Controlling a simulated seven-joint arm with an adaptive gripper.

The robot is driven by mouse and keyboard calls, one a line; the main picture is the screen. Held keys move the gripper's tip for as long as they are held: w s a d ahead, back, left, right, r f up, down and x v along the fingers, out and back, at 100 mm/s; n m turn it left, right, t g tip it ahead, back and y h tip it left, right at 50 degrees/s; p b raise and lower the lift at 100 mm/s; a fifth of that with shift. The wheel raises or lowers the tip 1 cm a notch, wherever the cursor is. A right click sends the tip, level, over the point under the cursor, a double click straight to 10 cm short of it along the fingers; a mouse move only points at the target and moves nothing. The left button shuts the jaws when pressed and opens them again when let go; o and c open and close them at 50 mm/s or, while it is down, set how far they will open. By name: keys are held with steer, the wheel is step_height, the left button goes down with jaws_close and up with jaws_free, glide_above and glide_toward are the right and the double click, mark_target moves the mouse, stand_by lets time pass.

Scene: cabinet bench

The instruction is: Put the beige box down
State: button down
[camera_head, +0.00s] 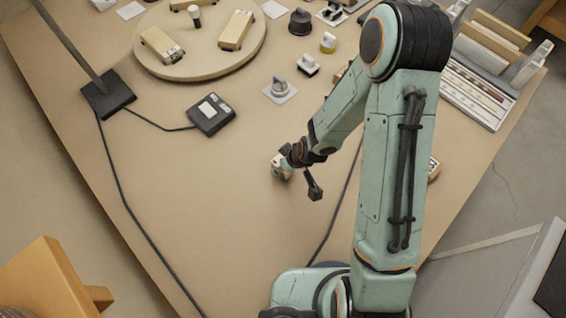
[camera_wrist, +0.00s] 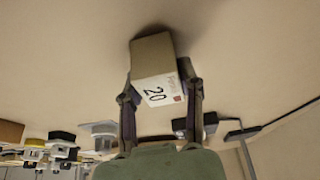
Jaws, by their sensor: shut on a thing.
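The beige box (camera_wrist: 153,52) is between the fingers of my gripper (camera_wrist: 160,108) in the wrist view. One face is whitish with the number 20 and a small red mark. My gripper is shut on it, with a finger at each side. A soft shadow lies beside the box on the tan surface. In the head view my gripper (camera_head: 283,165) is low over the middle of the bench, and only a small part of the box (camera_head: 280,172) shows. I cannot tell whether the box touches the bench.
The bench (camera_head: 210,200) is clear to the left and front of my gripper. A dark device (camera_head: 211,113) with a cable is to the left. A round board (camera_head: 165,65) with several blocks is at the back. Small fixtures (camera_head: 281,90) stand behind my gripper, and a rack (camera_head: 478,92) stands at the right.

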steer(key=shift+f, duration=0.15)
steer(key=c, duration=0.7)
jaws_free()
steer(key=v, duration=1.2)
steer(key=s+d+r+m+g+h, duration=0.1)
steer(key=s+d+r+m, duration=0.1)
steer(key=s+r+m, duration=0.2)
steer(key=s+d+r+m+g+h, duration=0.1)
steer(key=s+d+r+m+g, duration=0.1)
steer(key=s+r, duration=0.6)
steer(key=s+d+m, duration=0.1)
steer(key=s, duration=0.1)
steer(key=shift+s+d+r+m, duration=0.15)
steer(key=shift+s+r+m, duration=0.2)
steer(key=shift+s+m, duration=0.05)
